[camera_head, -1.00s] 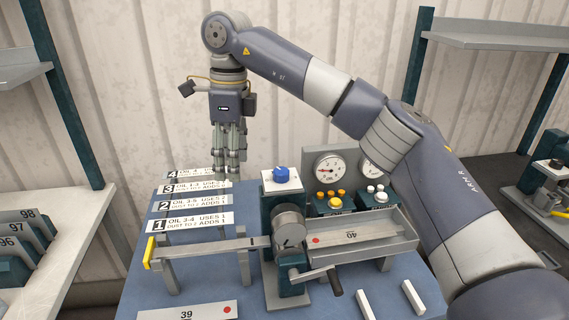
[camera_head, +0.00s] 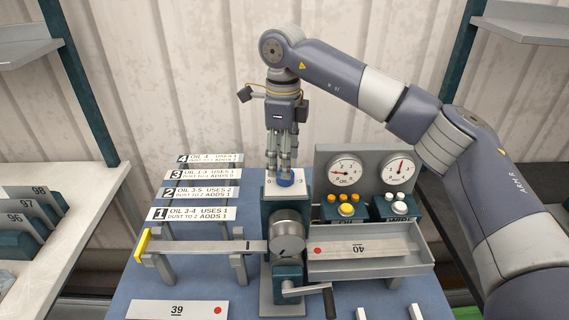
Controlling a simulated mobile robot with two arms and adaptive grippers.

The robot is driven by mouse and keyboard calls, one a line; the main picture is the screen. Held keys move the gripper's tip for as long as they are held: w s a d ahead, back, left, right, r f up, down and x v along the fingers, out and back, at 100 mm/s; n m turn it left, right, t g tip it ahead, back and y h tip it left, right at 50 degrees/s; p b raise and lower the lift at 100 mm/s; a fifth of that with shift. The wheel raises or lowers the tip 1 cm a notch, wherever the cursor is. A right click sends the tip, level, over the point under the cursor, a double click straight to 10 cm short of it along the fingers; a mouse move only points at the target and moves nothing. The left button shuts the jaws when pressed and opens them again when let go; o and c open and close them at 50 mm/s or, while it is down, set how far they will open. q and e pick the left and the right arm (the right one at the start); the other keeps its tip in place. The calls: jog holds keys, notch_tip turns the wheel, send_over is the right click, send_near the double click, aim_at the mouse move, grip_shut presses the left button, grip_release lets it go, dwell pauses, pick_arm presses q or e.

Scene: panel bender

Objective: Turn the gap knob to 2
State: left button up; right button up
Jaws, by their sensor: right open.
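My right gripper (camera_head: 283,168) points straight down over the knob. Its fingers are apart, and their tips are at the knob's upper edge and partly cover it. I cannot tell whether they touch it. A small "0" shows on the plate left of the knob; the knob's pointer and the other marks are hidden or too small to read. My left gripper is out of view.
Numbered label strips (camera_head: 190,214) stand at the left. Two dials (camera_head: 345,172) and several buttons are at the right, above a tray (camera_head: 375,268) holding a plate marked 40. A crank handle (camera_head: 328,300) sticks out in front. A plate marked 39 (camera_head: 175,310) lies at front left.

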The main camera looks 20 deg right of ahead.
jog(key=f, duration=0.2)
jog(key=shift+w+d+f+p, duration=0.15)
jog(key=shift+d+f+p, duration=0.15)
jog(key=shift+p, duration=0.05)
jog(key=shift+f, duration=0.55)
jog(key=shift+a, duration=0.1)
jog(key=shift+f, duration=0.1)
jog(key=c, duration=0.8)
jog(key=shift+c, duration=1.3)
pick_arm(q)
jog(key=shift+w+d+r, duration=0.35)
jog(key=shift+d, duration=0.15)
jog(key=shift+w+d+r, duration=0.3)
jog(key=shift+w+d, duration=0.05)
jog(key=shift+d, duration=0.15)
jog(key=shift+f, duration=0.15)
